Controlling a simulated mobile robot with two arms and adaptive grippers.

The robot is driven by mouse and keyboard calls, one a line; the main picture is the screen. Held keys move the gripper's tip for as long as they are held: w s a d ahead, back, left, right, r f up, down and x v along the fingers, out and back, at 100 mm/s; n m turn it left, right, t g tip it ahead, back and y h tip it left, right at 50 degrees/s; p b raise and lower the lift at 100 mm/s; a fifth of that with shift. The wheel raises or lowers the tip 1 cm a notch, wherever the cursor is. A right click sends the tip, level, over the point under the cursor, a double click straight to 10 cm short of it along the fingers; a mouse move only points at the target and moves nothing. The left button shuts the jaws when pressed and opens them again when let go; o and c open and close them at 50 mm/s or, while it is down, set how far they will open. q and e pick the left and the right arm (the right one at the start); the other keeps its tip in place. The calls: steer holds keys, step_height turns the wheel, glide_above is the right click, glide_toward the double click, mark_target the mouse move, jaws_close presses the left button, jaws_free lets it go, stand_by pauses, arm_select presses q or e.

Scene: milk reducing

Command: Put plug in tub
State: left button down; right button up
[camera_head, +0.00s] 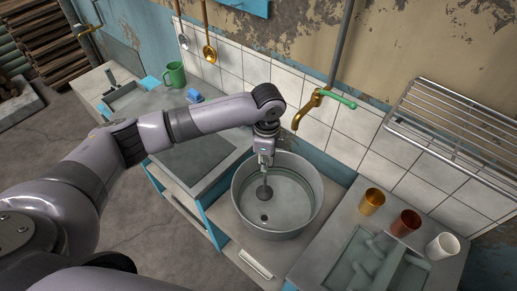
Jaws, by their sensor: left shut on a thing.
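The round grey metal tub (312,208) stands on the counter below the tap. My left arm comes in from the left, and its gripper (265,162) points down over the tub's back left part. The gripper is shut on the plug (264,193), a dark disc on a thin upright stem. The disc hangs inside the tub; I cannot tell how far above the floor it is. A small dark drain hole (264,217) shows in the tub floor, nearer to me than the plug. My right gripper is not in view.
A brass tap (308,108) with a green handle juts from the tiled wall behind the tub. A wire rack (450,118) hangs at right. Gold (371,202), brown (405,223) and white (442,246) cups stand right of the tub. A green mug (175,75) stands back left.

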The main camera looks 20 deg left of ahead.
mark_target(265, 191)
arm_select(q)
steer(key=shift+d, duration=0.15)
steer(key=shift+f, duration=0.3)
step_height(265, 191, down, 11)
steer(key=b, duration=1.1)
steer(key=shift+b, duration=0.3)
steer(key=shift+f, duration=0.7)
steer(key=shift+f+b, duration=1.65)
steer(key=shift+f, duration=1.8)
steer(key=shift+f+p, duration=0.5)
steer(key=shift+p, duration=0.3)
